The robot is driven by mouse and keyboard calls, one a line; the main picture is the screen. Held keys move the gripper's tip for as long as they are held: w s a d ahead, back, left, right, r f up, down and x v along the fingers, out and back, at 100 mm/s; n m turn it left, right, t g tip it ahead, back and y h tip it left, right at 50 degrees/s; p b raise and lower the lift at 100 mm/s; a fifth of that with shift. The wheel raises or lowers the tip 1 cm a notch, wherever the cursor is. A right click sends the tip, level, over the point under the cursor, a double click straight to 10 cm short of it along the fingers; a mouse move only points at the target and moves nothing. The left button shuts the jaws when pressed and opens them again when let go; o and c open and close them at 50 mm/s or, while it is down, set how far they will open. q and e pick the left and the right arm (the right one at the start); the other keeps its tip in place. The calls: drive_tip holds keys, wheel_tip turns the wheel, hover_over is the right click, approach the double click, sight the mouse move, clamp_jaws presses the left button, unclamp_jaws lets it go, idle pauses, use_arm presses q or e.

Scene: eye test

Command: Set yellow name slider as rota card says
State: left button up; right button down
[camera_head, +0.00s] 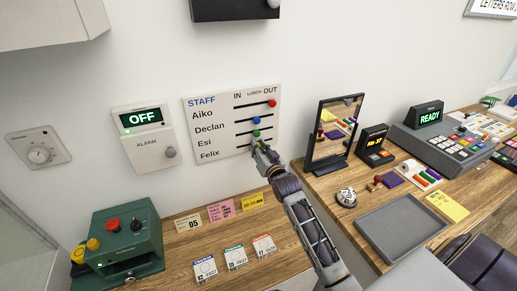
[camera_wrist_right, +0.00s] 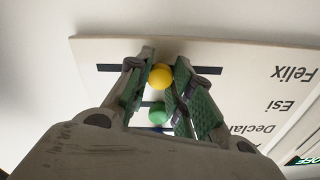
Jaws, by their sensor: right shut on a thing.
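The white staff board (camera_head: 222,133) hangs on the wall with rows Aiko, Declan, Esi and Felix and columns IN, LUNCH and OUT. My right gripper (camera_head: 262,150) is at the Felix row, shut on the yellow slider (camera_wrist_right: 160,77). In the right wrist view the yellow knob sits between the fingers, near the middle of its slot. The gripper hides it in the head view. The red slider (camera_head: 272,103) is at OUT, the blue slider (camera_head: 256,120) and green slider (camera_head: 256,133) near LUNCH. Which card is the rota card cannot be told; the small cards' print is unreadable.
Small cards, including a pink one (camera_head: 221,211) and a yellow one (camera_head: 253,203), stand on the wooden counter below. An alarm box (camera_head: 148,140) reading OFF is left of the board. A mirror (camera_head: 333,133) and grey tray (camera_head: 400,226) are to the right.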

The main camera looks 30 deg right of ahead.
sight(270, 139)
drive_tip(key=shift+s+d+p, duration=0.15)
drive_tip(key=shift+d+p, duration=0.75)
drive_tip(key=shift+d, duration=2.25)
drive_tip(key=c, duration=1.2)
unclamp_jaws()
drive_tip(key=shift+d, duration=0.2)
drive_tip(key=shift+a, duration=0.1)
